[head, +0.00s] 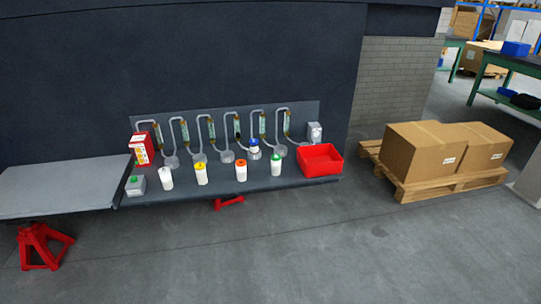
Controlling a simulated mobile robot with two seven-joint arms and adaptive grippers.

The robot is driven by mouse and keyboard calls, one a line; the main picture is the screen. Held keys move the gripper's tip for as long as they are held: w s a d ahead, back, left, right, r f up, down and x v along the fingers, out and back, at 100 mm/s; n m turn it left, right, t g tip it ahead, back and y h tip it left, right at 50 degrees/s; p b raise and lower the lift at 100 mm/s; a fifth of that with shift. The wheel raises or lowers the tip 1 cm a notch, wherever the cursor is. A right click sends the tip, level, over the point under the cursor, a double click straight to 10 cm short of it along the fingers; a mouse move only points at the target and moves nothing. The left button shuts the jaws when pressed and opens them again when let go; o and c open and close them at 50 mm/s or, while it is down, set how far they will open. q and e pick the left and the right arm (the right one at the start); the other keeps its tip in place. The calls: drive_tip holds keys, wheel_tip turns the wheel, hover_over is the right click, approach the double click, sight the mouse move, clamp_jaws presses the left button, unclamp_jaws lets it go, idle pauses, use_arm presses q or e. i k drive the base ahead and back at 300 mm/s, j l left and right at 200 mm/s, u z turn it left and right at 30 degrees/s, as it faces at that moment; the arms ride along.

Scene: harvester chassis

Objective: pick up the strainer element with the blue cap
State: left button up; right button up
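The strainer element with the blue cap (254,145) is a small white cylinder. It stands upright in the back row of the dark shelf (220,185), at one of the grey round fittings under the looped pipes. Whether it sits in the fitting or just in front of it is too small to tell. Similar white elements stand upright along the front: one with a white cap (166,179), one yellow-capped (201,174), one orange-capped (241,171) and one green-capped (276,166). Neither of my grippers is in view.
A red open bin (320,161) sits at the shelf's right end. A red-and-white box (142,148) and a grey green-topped container (135,186) are at its left. A grey table (62,184) adjoins on the left. Cartons (424,150) rest on a pallet at right. The front floor is clear.

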sight(254, 143)
drive_tip(key=i+l+u, duration=0.25)
drive_tip(key=i+l, duration=0.15)
drive_tip(key=l, duration=0.2)
drive_tip(key=i+l+u, duration=0.15)
drive_tip(key=l, duration=0.2)
drive_tip(key=i+l+u, duration=0.25)
drive_tip(key=i+l, duration=0.15)
drive_tip(key=l, duration=0.35)
drive_tip(key=i+l+u, duration=0.15)
drive_tip(key=l, duration=0.2)
